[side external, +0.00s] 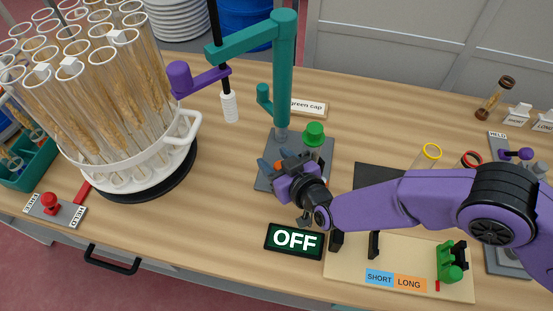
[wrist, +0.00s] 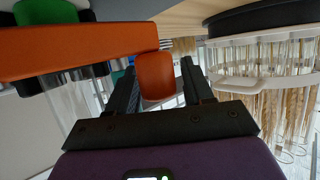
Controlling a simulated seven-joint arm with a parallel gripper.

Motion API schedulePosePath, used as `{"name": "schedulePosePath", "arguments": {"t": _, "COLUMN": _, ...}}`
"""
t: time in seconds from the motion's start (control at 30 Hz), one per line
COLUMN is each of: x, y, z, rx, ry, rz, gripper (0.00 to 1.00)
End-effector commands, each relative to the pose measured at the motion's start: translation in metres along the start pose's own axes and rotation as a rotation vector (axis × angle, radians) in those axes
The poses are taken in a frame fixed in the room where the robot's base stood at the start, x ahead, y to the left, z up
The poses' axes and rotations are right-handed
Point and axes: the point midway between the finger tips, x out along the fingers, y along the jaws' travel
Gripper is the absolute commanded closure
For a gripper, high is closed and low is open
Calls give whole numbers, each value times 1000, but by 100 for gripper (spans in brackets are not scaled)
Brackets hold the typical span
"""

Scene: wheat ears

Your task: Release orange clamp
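The orange clamp (wrist: 75,50) shows large in the wrist view as a long bar with a rounded orange tab (wrist: 156,75) at its right end. My gripper (wrist: 158,82) has its two dark fingers on either side of this tab, with a narrow gap at the right finger. Whether the left finger touches the tab is unclear. In the side view my gripper (side external: 277,166) is low at the grey base of the teal stand (side external: 284,80), and the clamp is mostly hidden by it. A tube with a green cap (side external: 314,131) stands upright just behind.
A white round rack (side external: 183,150) full of wheat-filled tubes stands at the left. A purple arm (side external: 195,80) reaches from the teal stand towards it. An OFF sign (side external: 295,240) and a SHORT/LONG board (side external: 345,272) lie in front.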

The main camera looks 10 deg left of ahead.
Motion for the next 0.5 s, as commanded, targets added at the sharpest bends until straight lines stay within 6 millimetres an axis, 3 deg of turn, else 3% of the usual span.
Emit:
{"name": "schedulePosePath", "arguments": {"t": 0.03, "x": 0, "y": 0, "z": 0, "rx": 0, "ry": 0, "rz": 0, "gripper": 68}}
{"name": "schedulePosePath", "arguments": {"t": 0.13, "x": 0, "y": 0, "z": 0, "rx": 0, "ry": 0, "rz": 0, "gripper": 100}}
{"name": "schedulePosePath", "arguments": {"t": 0.5, "x": -6, "y": -5, "z": 2, "rx": -34, "ry": 2, "rz": -78, "gripper": 100}}
